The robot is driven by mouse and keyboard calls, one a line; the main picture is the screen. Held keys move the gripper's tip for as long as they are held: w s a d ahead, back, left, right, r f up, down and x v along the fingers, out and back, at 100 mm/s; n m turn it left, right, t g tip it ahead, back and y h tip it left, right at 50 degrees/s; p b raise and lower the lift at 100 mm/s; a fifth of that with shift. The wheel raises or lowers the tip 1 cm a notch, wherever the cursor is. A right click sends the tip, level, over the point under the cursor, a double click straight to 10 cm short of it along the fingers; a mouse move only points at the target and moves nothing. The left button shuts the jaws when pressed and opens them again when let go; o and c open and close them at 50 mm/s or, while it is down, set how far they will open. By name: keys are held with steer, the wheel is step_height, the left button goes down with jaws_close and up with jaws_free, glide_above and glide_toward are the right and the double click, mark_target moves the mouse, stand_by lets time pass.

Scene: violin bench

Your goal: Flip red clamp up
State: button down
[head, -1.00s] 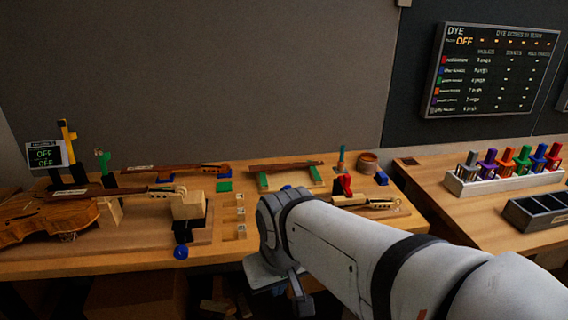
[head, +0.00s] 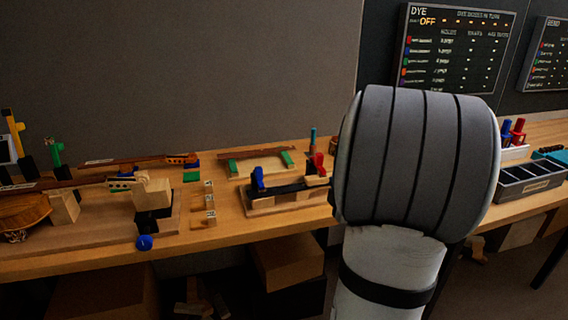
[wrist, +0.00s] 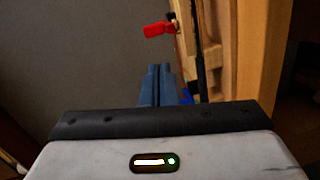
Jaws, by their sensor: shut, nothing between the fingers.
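The red clamp (head: 317,163) stands at the right end of a wooden fixture (head: 262,207) on the bench, close to my arm's left edge in the head view. In the wrist view the red clamp (wrist: 157,29) sticks out to the left from the fixture's wooden edge, beyond my fingertips. My gripper (wrist: 158,70) is shut and empty, apart from the red clamp. A blue clamp (head: 258,178) stands at the fixture's left end; a bit of blue (wrist: 187,96) shows beside my fingers. My gripper is not seen in the head view.
A dark neck-like bar (head: 290,188) lies along the fixture. Behind it a violin neck rests on green supports (head: 288,159). A blue-topped tool (head: 313,137) stands behind the red clamp. A violin body (head: 25,215) lies far left.

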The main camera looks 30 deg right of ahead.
mark_target(321, 157)
steer(key=s+d+n+t, duration=0.2)
steer(key=shift+f+n+y+b, duration=0.25)
steer(key=shift+n+y+b, duration=0.05)
steer(key=shift+b, duration=0.05)
steer(key=shift+w, duration=0.1)
steer(key=p+x, duration=0.2)
steer(key=x, duration=1.2)
